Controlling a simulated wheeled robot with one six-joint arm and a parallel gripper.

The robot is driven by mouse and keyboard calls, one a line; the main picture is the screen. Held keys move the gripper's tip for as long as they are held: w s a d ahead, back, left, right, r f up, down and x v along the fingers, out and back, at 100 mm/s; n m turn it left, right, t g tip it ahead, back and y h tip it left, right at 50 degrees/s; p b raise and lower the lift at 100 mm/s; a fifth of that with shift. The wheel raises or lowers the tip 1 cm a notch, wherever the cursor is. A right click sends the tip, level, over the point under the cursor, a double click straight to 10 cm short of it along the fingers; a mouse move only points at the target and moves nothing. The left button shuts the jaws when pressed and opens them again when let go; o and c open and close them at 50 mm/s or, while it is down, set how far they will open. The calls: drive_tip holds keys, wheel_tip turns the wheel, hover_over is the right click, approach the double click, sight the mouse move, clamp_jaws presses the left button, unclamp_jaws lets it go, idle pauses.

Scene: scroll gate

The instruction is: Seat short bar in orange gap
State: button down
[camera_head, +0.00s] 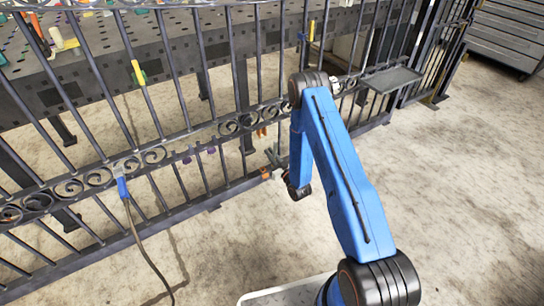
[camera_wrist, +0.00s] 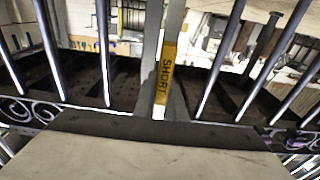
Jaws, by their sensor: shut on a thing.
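The short bar (camera_wrist: 165,73) carries a yellow label reading SHORT. It stands near upright at the middle of the wrist view, with its lower end down at the dark front edge of my gripper's pale body. My gripper (camera_head: 274,157) shows small and grey beside the arm in the head view, close to the gate's lower part. It is shut on the short bar, though the fingertips are hard to make out. Orange marks show on the scroll rail (camera_head: 261,132) and on the bottom rail (camera_head: 265,173), near my gripper. Whether the bar touches either rail cannot be told.
The gate's dark bars (camera_head: 168,70) run across the view, with a perforated table (camera_head: 110,35) behind. A blue clamp with a cable (camera_head: 122,187) hangs on the left. Purple marks (camera_head: 211,150) sit under the scroll rail. A grey shelf (camera_head: 391,80) juts out right.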

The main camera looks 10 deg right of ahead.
drive_tip(key=x, duration=1)
drive_tip(key=shift+w+f, duration=0.2)
drive_tip(key=shift+f, duration=0.5)
idle(0.4)
drive_tip(key=shift+a, duration=0.1)
drive_tip(key=shift+f, duration=0.95)
idle(1.6)
drive_tip(key=shift+w+a+g, duration=0.3)
drive_tip(key=shift+w, duration=0.6)
idle(1.2)
drive_tip(key=c, duration=1.7)
unclamp_jaws()
drive_tip(key=shift+s, duration=0.1)
drive_tip(key=v, duration=1.7)
drive_tip(key=shift+s+r, duration=0.1)
drive_tip(key=shift+s, duration=0.05)
